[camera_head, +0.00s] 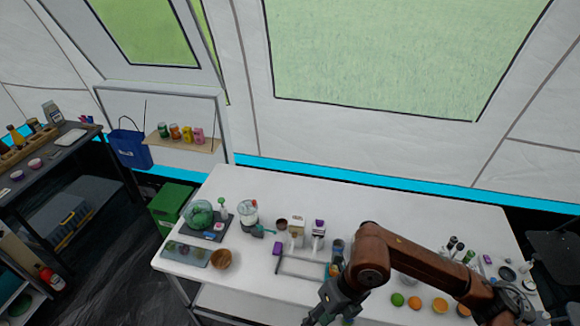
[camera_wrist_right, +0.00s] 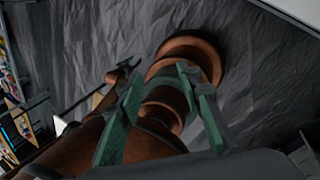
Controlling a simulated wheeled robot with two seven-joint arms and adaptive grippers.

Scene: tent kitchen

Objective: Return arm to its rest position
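My right arm, brown, comes in from the right of the head view and bends down over the front of the white table (camera_head: 235,185). My right gripper (camera_head: 318,316) is at the bottom edge of the head view, partly cut off, near the table's front edge. In the right wrist view the two greenish fingers of this gripper (camera_wrist_right: 160,105) stand wide apart with nothing held between them. Behind them are brown parts of my own body and the dark floor (camera_wrist_right: 100,50). My left arm and left gripper are in neither view.
The table holds a glass bowl (camera_head: 199,214), a wooden bowl (camera_head: 221,259), a blender (camera_head: 248,212), a wire rack (camera_head: 300,268), and a lime (camera_head: 397,299) beside orange fruits (camera_head: 439,305). A green crate (camera_head: 168,203) and dark shelf (camera_head: 40,160) stand left.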

